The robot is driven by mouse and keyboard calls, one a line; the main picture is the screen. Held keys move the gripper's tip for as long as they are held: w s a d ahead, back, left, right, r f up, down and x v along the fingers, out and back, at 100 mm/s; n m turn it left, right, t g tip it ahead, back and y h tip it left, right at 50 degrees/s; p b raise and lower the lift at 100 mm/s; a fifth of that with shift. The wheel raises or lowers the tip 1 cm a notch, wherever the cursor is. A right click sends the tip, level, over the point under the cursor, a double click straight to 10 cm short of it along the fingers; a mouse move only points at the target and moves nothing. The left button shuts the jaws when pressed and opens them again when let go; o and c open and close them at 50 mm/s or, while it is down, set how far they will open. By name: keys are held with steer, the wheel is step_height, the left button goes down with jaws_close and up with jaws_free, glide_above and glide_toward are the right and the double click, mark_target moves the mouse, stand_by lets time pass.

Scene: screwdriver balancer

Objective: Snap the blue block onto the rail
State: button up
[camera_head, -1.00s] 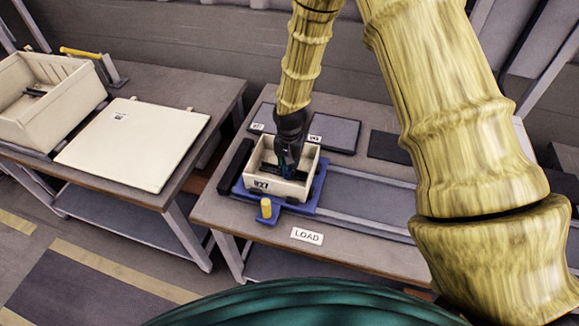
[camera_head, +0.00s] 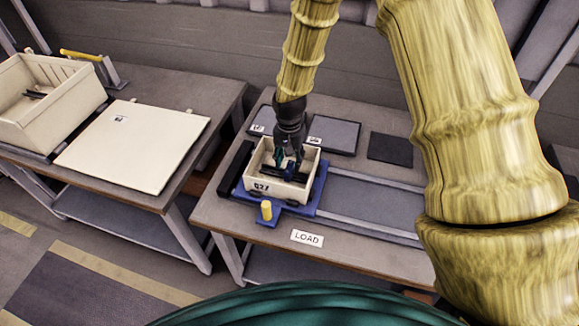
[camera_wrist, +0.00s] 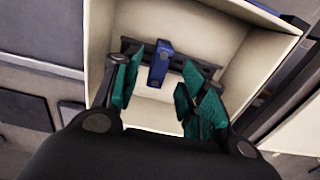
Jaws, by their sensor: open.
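The blue block (camera_wrist: 158,65) sits across the black rail (camera_wrist: 185,63) inside a cream box (camera_wrist: 205,28) in the wrist view. It looks in contact with the rail, but I cannot tell whether it is fully seated. My gripper (camera_wrist: 160,92) is open, its teal fingers spread to either side of the block with clear gaps. In the head view my gripper (camera_head: 288,155) is over the cream box (camera_head: 268,186), where the rail (camera_head: 285,174) partly shows. The block is too small to make out there.
The box stands on a blue fixture (camera_head: 312,195) with a yellow knob (camera_head: 266,210). A grey track (camera_head: 370,204) runs right from it. Dark pads (camera_head: 334,134) lie behind. Another cream bin (camera_head: 70,115) and a white board (camera_head: 130,150) are on the left table.

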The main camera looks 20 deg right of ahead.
step_height(320, 180, up, 7)
steer(key=shift+r, duration=0.15)
stand_by(0.5)
step_height(320, 180, up, 7)
steer(key=p, duration=0.5)
steer(key=shift+f, duration=0.2)
